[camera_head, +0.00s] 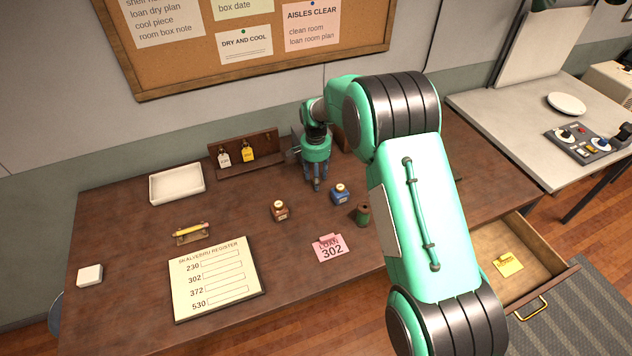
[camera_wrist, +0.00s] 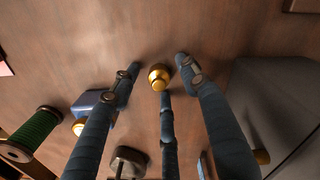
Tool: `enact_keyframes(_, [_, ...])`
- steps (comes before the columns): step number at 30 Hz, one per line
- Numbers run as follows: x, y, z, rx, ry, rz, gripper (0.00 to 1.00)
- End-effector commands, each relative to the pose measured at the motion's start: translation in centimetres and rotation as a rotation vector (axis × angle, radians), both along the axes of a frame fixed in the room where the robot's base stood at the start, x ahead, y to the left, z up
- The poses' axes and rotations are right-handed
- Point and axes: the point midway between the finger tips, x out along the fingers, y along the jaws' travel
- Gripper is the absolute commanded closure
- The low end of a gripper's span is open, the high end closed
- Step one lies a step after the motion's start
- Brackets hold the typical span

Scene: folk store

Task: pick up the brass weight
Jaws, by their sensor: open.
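The brass weight (camera_wrist: 159,77) is a small, round, golden knobbed piece standing on the brown desk in the wrist view. My gripper (camera_wrist: 158,68) is open, its blue-grey fingers spread to the left, right and near side of the weight. The middle finger overlaps the weight's lower edge in the picture; I cannot tell if it touches. In the head view my gripper (camera_head: 317,187) points down over the back of the desk, and the weight is hidden there.
A blue ink bottle (camera_head: 340,194) and a green spool (camera_head: 362,215) stand close to my gripper. A brown ink bottle (camera_head: 280,210) is to the left. A dark grey box (camera_wrist: 282,105) stands right of the fingers. A key rack (camera_head: 262,170) is behind left. An open drawer (camera_head: 560,277) juts out right.

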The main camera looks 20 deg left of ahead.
Motion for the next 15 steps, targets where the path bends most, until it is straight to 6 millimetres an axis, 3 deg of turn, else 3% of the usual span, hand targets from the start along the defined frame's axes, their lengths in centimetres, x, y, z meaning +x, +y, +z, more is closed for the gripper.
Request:
enact_keyframes(12, [-0.02, -0.02, 0.00, 0.000, 0.001, 0.000, 0.55])
enact_keyframes(15, [-0.02, -0.02, -0.01, -0.001, 0.001, 0.000, 0.73])
